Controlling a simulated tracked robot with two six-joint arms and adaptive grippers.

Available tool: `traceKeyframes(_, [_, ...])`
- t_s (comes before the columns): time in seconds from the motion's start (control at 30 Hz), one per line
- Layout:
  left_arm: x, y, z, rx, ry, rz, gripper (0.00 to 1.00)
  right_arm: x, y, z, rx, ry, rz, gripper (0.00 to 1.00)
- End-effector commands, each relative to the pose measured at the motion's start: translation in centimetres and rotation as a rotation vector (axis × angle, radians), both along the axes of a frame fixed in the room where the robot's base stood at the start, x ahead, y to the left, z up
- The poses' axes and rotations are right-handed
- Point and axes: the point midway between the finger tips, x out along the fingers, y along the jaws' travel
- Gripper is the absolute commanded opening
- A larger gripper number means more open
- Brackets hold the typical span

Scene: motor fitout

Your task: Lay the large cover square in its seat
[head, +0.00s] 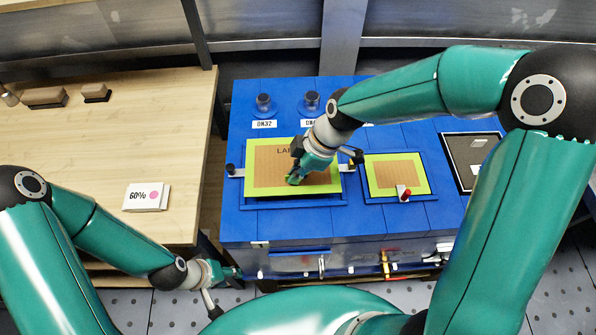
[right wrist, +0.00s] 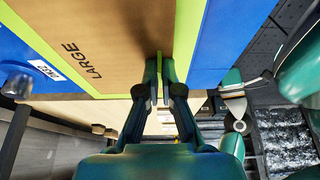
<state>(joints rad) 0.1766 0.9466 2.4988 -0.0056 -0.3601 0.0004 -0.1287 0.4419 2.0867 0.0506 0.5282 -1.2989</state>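The large cover (head: 262,180) is a brown plate with a yellow-green border, marked LARGE. It lies over its blue-framed seat (head: 300,201) in the head view, with a dark gap along the near edge. I cannot tell whether it rests fully in the seat. My right gripper (head: 294,179) is over the cover's middle. In the right wrist view its fingers (right wrist: 160,68) are closed about a thin yellow-green strip, seemingly the cover's grip, with the brown face (right wrist: 110,45) beyond. My left gripper (head: 232,272) is low by the blue bench's near left corner; its finger opening is unclear.
Black-knobbed clamps (head: 231,170) flank the seat. A smaller cover (head: 385,175) with a red handle (head: 403,194) lies to the right, beside a dark panel (head: 470,155). Dark round fittings (head: 264,102) stand behind. A wooden table (head: 110,150) with a 60% sign (head: 146,197) is at left.

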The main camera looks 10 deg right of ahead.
Motion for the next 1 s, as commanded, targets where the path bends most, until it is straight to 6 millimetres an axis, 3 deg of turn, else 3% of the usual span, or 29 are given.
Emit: traceKeyframes(1.0, [0.0, 0.0, -2.4, 0.000, 0.000, 0.000, 0.40, 0.0, 0.0, -2.3, 0.000, 0.000, 0.000, 0.00])
